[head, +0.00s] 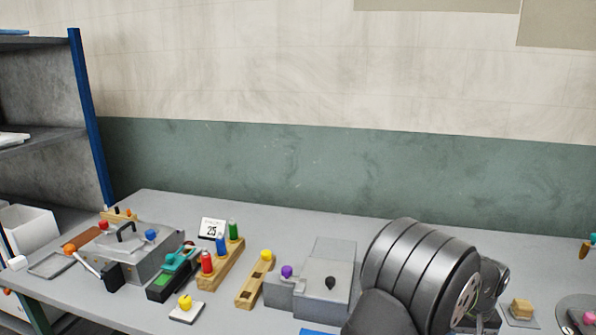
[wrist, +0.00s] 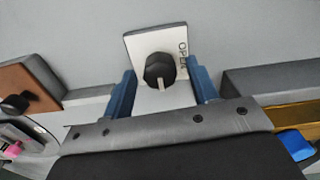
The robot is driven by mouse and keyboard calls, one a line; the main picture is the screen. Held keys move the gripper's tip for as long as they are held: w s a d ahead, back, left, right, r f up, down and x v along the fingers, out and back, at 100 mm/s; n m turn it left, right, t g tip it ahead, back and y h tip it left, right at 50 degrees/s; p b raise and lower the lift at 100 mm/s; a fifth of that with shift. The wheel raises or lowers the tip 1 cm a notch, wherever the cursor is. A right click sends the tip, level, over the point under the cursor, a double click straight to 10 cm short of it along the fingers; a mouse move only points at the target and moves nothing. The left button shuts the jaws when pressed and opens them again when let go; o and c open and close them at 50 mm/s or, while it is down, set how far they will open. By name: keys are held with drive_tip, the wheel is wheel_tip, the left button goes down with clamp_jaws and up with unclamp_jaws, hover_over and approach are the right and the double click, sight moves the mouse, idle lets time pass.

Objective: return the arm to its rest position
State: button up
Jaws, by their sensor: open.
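My gripper (wrist: 163,76) shows in the wrist view as two blue fingers, open and apart. A black knob (wrist: 158,68) with a pale pointer lies between the fingers in the picture, on a white plate (wrist: 138,42) marked "OPEN". I cannot tell how far the fingertips are from the knob, and nothing is clearly held. In the head view my arm (head: 415,280) fills the lower right, over the table's front part. My gripper's fingers are not visible there.
Left of my arm stands a grey box (head: 328,278) with a purple knob (head: 287,271). A tan block (head: 522,308) lies right. The table's back strip is clear.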

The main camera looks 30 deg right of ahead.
drive_tip(key=n, duration=0.5)
idle(0.4)
drive_tip(key=o, duration=1)
drive_tip(key=w+d+r+n+h, duration=0.15)
drive_tip(key=w+r+n, duration=0.25)
drive_tip(key=r, duration=0.5)
drive_tip(key=w+d+r+n+t+h, duration=0.1)
drive_tip(key=w+d+r+n, duration=0.2)
drive_tip(key=r, duration=0.6)
drive_tip(key=w+d+r+n+h, duration=0.15)
drive_tip(key=w+r+n, duration=0.3)
drive_tip(key=r, duration=0.55)
drive_tip(key=x, duration=0.9)
drive_tip(key=shift+s+a+f, duration=0.15)
drive_tip(key=shift+s+f, duration=0.25)
drive_tip(key=shift+f, duration=0.05)
drive_tip(key=shift+r, duration=0.1)
